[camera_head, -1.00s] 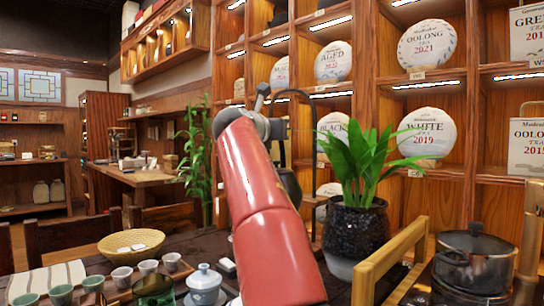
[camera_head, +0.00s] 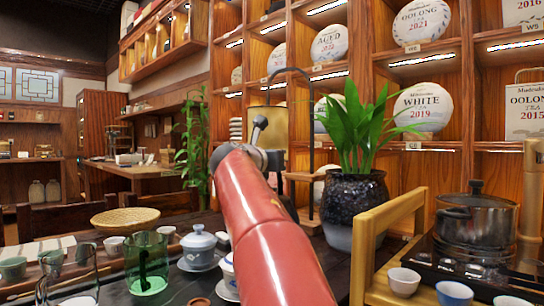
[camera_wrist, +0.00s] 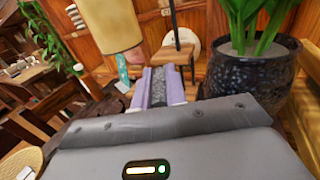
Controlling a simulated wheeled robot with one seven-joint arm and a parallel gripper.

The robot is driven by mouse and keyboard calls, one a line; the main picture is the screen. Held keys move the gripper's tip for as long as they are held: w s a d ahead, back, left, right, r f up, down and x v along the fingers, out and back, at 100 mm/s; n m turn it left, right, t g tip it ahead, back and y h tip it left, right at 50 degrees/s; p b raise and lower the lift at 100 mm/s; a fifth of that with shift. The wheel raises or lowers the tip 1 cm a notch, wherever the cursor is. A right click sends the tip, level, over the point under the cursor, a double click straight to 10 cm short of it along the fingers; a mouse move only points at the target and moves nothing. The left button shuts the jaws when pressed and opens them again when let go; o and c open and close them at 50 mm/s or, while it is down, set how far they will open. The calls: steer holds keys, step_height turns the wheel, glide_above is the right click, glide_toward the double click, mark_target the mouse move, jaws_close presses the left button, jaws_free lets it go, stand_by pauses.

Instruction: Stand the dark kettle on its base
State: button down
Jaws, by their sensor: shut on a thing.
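My gripper shows in the wrist view (camera_wrist: 158,90) with its two pale purple fingers close together on a narrow grey, speckled piece. In the head view my red arm hides most of the gripper. A dark shape, seemingly part of the dark kettle (camera_head: 288,190), shows just below and right of the arm's end; most of it is hidden. The kettle's outline and tilt cannot be made out. I cannot tell the kettle's base for certain; a black hob-like plate (camera_head: 420,256) lies at the right under a lidded pot (camera_head: 478,218).
A potted plant (camera_head: 355,205) stands close right of the arm. A wooden-framed stand (camera_head: 390,235) and small cups (camera_head: 404,281) are at right front. A tall arched rod (camera_head: 290,71) rises behind. A green glass (camera_head: 147,264), gaiwan (camera_head: 199,245) and basket (camera_head: 125,218) stand left.

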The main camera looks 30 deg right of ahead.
steer(key=shift+f+b, duration=0.7)
steer(key=shift+f, duration=0.85)
steer(key=c, duration=1.9)
jaws_free()
steer(key=shift+f, duration=0.25)
steer(key=o, duration=0.5)
steer(key=shift+c, duration=0.2)
steer(key=shift+r, duration=0.1)
steer(key=shift+r, duration=0.2)
steer(key=b+v, duration=0.1)
steer(key=v, duration=1.1)
steer(key=shift+s+f, duration=0.1)
